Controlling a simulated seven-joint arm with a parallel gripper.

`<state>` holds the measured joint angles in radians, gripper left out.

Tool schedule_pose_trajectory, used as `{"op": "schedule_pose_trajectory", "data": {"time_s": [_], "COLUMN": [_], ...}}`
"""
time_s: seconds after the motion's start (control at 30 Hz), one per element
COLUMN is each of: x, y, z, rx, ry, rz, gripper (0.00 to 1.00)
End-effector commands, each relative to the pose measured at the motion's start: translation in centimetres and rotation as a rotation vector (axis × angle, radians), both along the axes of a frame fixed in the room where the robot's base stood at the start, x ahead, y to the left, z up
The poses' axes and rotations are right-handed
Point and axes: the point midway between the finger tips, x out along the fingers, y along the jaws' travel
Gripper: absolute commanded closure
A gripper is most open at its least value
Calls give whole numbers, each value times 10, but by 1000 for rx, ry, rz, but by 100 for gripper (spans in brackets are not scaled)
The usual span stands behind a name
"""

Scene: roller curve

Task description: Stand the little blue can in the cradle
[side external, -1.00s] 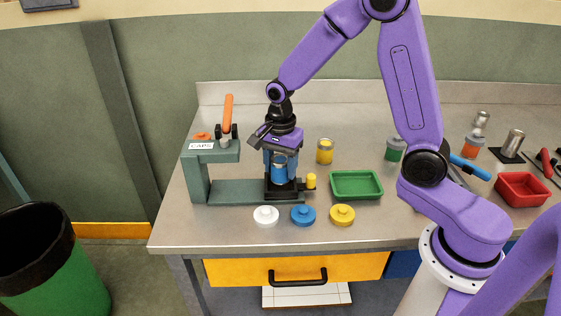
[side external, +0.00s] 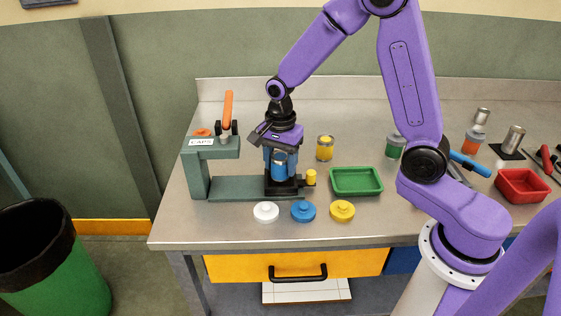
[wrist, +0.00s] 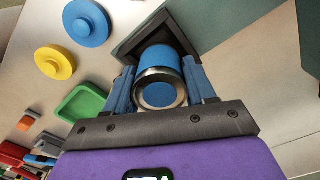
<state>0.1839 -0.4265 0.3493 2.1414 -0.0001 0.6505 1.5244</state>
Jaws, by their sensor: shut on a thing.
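The little blue can (wrist: 160,60), with a silver rim, is upright between my gripper's blue fingers. In the side view my gripper (side external: 280,160) points down over the black cradle (side external: 284,187), shut on the can. The cradle sits at the right end of the grey-green fixture's base. In the wrist view the black cradle (wrist: 135,45) frames the can's far end. The can's lower end is at the cradle's opening; I cannot tell whether it touches the bottom. My fingers hide part of its sides.
The fixture (side external: 196,172) with an orange lever stands left. White (side external: 266,211), blue (side external: 303,210) and yellow (side external: 342,210) caps lie in front. A green tray (side external: 356,181) is right of the cradle, a yellow-filled jar (side external: 325,148) behind. A small yellow knob (side external: 311,177) sits beside the cradle.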

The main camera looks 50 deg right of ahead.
Motion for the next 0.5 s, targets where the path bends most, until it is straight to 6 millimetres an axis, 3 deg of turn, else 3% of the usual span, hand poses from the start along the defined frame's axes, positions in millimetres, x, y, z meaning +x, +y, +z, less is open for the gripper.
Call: {"op": "schedule_pose_trajectory", "data": {"time_s": [0.5], "x": [0], "y": [0], "z": [-9], "rx": [0], "ry": [1], "rz": [-1], "gripper": [81]}}
